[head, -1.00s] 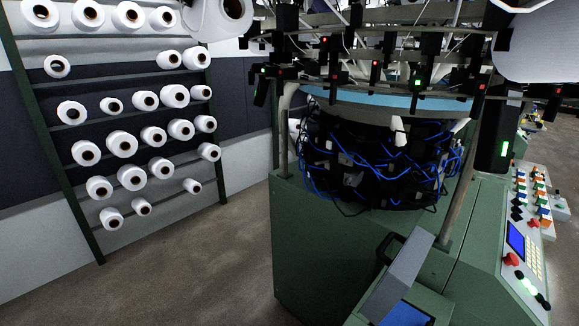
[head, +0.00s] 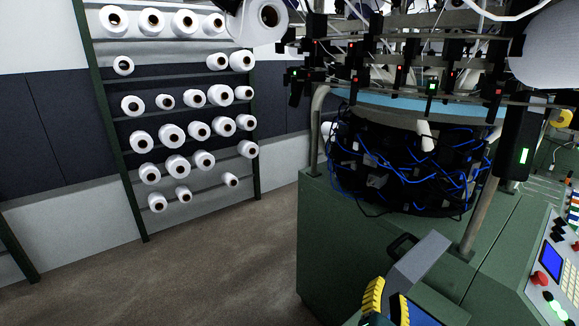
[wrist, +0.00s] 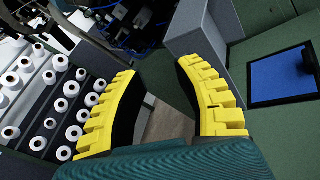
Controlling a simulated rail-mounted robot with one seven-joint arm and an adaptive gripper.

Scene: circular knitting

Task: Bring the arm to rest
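My gripper (wrist: 165,105) shows in the wrist view with two yellow ribbed fingers spread apart and nothing between them. It is open. The circular knitting machine (head: 400,165) stands on the right, with black and blue wiring under a light blue ring.
A rack (head: 119,150) with several white yarn cones stands by the wall at the left. A control panel (head: 551,262) with buttons is at the right. A large white cone (head: 545,48) hangs at the upper right. Bare floor (head: 200,270) lies between rack and machine.

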